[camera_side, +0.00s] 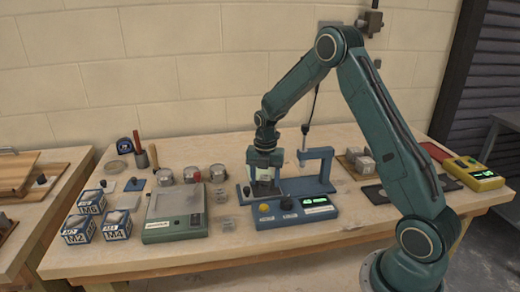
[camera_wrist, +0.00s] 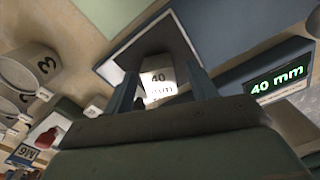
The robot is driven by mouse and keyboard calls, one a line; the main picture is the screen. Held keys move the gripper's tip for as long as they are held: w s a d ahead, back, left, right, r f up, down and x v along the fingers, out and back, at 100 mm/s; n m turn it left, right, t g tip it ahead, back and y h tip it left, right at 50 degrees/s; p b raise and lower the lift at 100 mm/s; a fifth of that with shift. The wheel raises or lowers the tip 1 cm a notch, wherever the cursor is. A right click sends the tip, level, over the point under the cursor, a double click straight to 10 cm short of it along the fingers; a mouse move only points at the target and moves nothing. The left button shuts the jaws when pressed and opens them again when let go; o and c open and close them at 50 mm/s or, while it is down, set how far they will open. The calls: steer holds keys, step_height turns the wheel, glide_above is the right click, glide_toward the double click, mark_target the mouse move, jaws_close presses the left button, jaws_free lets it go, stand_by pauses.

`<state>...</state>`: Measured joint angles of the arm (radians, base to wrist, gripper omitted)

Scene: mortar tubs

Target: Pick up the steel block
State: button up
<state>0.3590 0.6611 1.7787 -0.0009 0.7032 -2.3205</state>
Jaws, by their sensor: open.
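A light grey block marked "40 mm" (camera_wrist: 157,78), which I take to be the steel block, sits on a dark plate with a pale rim (camera_wrist: 118,68) in the wrist view. My gripper (camera_wrist: 163,84) is open, with one finger on each side of the block. I cannot tell whether either finger touches it. In the side view my gripper (camera_side: 263,184) points down at the left end of the blue measuring device (camera_side: 292,214). There the block is too small and too covered by the fingers to make out clearly.
A green scale (camera_side: 176,213), metal cups (camera_side: 190,173) and labelled boxes (camera_side: 117,226) stand left. Grey cubes (camera_side: 364,164) and a yellow meter (camera_side: 473,173) are at right.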

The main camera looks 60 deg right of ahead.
mark_target(265, 177)
jaws_close()
steer(key=shift+r, duration=0.1)
step_height(265, 177, up, 20)
stand_by(0.9)
stand_by(0.4)
